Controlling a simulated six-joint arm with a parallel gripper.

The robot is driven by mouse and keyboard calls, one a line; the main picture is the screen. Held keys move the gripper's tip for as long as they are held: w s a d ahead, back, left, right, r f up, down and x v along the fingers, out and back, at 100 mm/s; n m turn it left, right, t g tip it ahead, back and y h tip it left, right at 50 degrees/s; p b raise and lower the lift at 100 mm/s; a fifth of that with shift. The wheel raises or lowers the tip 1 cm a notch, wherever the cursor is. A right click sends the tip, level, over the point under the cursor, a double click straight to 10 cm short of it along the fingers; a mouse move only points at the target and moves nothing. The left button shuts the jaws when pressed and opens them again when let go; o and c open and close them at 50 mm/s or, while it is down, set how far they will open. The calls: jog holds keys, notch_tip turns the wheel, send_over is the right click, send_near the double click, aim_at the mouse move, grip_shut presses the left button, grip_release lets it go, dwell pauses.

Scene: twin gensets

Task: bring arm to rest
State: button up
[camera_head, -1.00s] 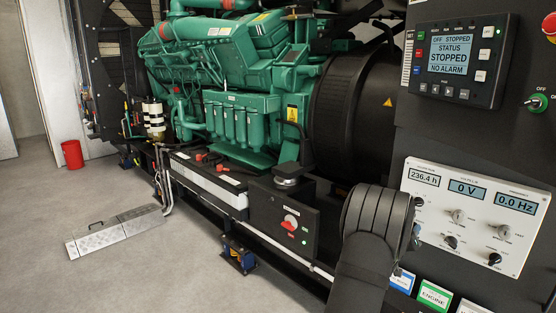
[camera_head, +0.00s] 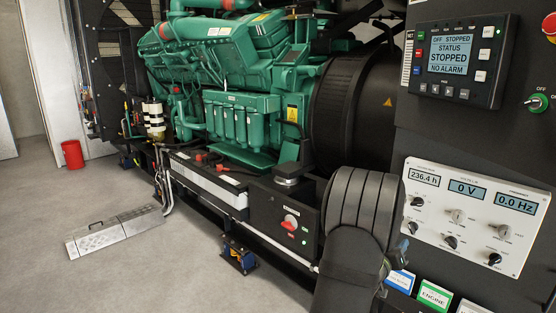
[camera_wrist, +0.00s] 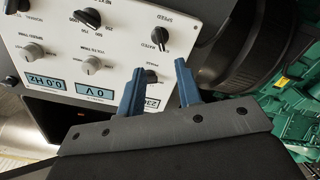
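My gripper (camera_wrist: 156,80) shows in the wrist view with two blue fingers apart and nothing between them. Behind the fingers is the white meter panel (camera_wrist: 70,30), seen upside down. In the head view my dark, ribbed arm stands in the lower middle, in front of the genset base. Most of my gripper is hidden behind it there; only a small blue part shows at its right, near the panel's left edge. I cannot tell the gap between the fingers and the panel.
The white panel (camera_head: 480,240) has three displays and several knobs. Above it is a controller (camera_head: 460,62) reading "STOPPED". The green engine (camera_head: 240,60) and a black switch box (camera_head: 285,215) lie to the left. A red bucket (camera_head: 72,154) stands on open floor.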

send_near(411, 230)
jog(key=x, duration=0.9)
jog(key=shift+a+m, duration=0.2)
jog(key=shift+m, duration=0.9)
jog(key=v, duration=1.7)
jog(key=w+d+m+h, duration=0.2)
jog(key=w+d+m, duration=0.4)
jog(key=w, duration=0.1)
jog(key=shift+w+d+r+h, duration=0.15)
jog(key=shift+d+r+h, duration=0.1)
jog(key=shift+r+h, duration=0.1)
jog(key=o, duration=1.3)
jog(key=shift+c, duration=0.2)
jog(key=shift+o, duration=1.2)
jog(key=s+d+f+n+y, duration=0.1)
jog(key=s, duration=1.4)
jog(key=shift+s+g+y, duration=0.2)
jog(key=shift+g+y, duration=0.15)
jog(key=shift+g, duration=0.05)
jog(key=x, duration=0.9)
jog(key=shift+w+d, duration=0.25)
jog(key=shift+d, duration=0.05)
